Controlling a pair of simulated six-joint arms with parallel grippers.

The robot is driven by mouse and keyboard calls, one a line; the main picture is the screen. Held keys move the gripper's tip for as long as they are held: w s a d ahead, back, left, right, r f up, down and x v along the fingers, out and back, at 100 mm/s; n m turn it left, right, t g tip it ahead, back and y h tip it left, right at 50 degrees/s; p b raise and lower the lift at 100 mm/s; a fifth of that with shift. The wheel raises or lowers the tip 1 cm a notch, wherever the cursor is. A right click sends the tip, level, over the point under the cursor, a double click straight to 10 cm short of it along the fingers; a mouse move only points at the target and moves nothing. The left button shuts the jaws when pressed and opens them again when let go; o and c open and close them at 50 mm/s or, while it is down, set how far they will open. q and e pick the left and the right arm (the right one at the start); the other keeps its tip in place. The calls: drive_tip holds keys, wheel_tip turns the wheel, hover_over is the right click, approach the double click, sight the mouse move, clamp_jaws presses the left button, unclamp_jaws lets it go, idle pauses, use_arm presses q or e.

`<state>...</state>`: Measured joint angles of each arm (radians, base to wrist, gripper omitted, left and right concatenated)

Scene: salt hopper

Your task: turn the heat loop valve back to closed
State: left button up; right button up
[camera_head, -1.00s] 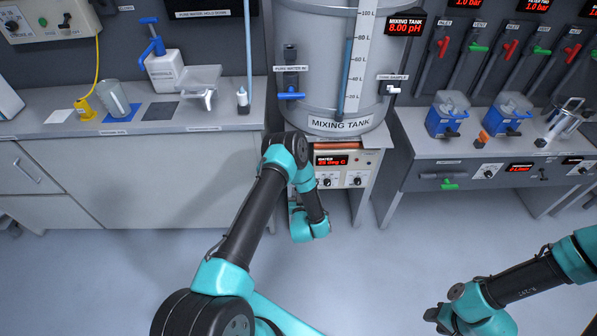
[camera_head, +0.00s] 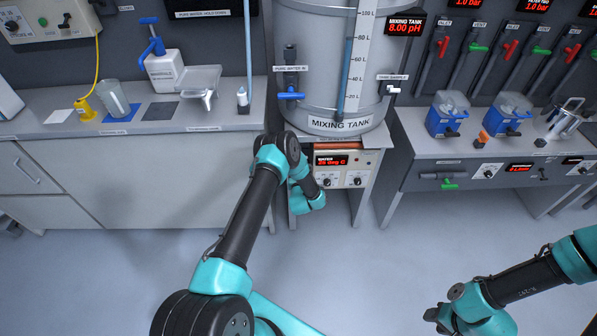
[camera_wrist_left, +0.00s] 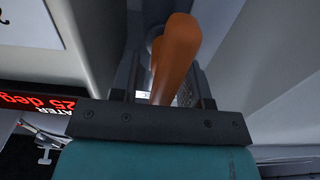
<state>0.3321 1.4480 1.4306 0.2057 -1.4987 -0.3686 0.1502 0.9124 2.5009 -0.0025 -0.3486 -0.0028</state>
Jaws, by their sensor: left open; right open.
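An orange handle (camera_wrist_left: 175,55), which looks like the heat loop valve's lever, stands out in the left wrist view. It lies between the fingers of my left gripper (camera_wrist_left: 168,88), which are apart; I cannot tell whether either finger touches it. In the head view the handle and the left fingertips are hidden behind my left arm, beside the stand under the mixing tank. My right gripper (camera_head: 436,316) is open and empty over the floor at lower right, well away from the tank.
The mixing tank (camera_head: 320,70) stands above a heater panel with a red WATER display (camera_head: 332,160) and knobs, close to my left wrist. A counter (camera_head: 60,125) is at left, a bench (camera_head: 420,150) at right. The floor (camera_head: 380,265) between my arms is clear.

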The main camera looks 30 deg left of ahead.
use_arm(q)
drive_tip(key=shift+c, duration=0.3)
clamp_jaws()
drive_tip(key=shift+d+m, duration=0.1)
drive_tip(key=shift+m, duration=0.3)
drive_tip(key=shift+w+d+f+m, duration=0.25)
drive_tip(key=shift+f+m, duration=0.1)
drive_tip(key=shift+m, duration=2.4)
drive_tip(key=shift+w+d+f+m, duration=0.1)
drive_tip(key=shift+d+f+m, duration=0.2)
drive_tip(key=shift+m, duration=2.4)
drive_tip(key=shift+w+d+f+m, duration=0.25)
drive_tip(key=shift+f+m, duration=0.1)
drive_tip(key=shift+m, duration=2.4)
